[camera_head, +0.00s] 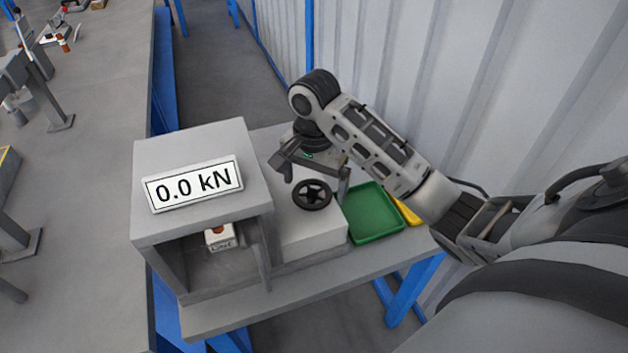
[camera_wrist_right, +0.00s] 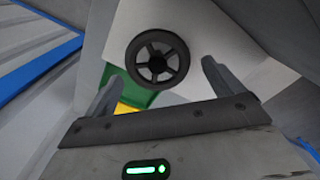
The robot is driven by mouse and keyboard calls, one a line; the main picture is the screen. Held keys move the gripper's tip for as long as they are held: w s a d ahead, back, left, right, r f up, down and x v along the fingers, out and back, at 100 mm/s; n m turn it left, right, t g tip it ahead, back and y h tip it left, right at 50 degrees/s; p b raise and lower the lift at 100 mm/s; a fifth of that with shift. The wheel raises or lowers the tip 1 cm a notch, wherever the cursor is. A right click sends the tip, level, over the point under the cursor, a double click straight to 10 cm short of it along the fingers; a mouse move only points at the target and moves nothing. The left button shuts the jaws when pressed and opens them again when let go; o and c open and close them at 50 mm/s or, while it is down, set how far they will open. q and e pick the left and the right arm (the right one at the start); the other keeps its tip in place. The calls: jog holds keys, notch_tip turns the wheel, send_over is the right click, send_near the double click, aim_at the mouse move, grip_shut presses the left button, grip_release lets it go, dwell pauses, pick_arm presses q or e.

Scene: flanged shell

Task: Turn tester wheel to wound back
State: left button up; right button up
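The tester (camera_head: 205,140) is a grey box on a small grey bench. Its sign reads 0.0 kN. The black spoked tester wheel (camera_head: 312,194) sits on the lower grey block at the box's right side. In the right wrist view the wheel (camera_wrist_right: 157,58) shows ahead of my fingers, between their lines. My right gripper (camera_head: 314,179) is open and empty, its two fingers apart above the wheel. I see no contact with the wheel. My left gripper is not in view.
A small white and orange item (camera_head: 220,237) lies inside the tester's open bay. A green tray (camera_head: 373,212) and a partly hidden yellow one (camera_head: 408,213) stand right of the wheel. A corrugated wall (camera_head: 450,80) is behind. A long grey bench (camera_head: 95,150) runs along the left.

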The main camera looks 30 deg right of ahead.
aim_at(314, 189)
notch_tip(314, 189, up, 16)
dwell(0.7)
jog(key=shift+f, duration=0.1)
dwell(0.4)
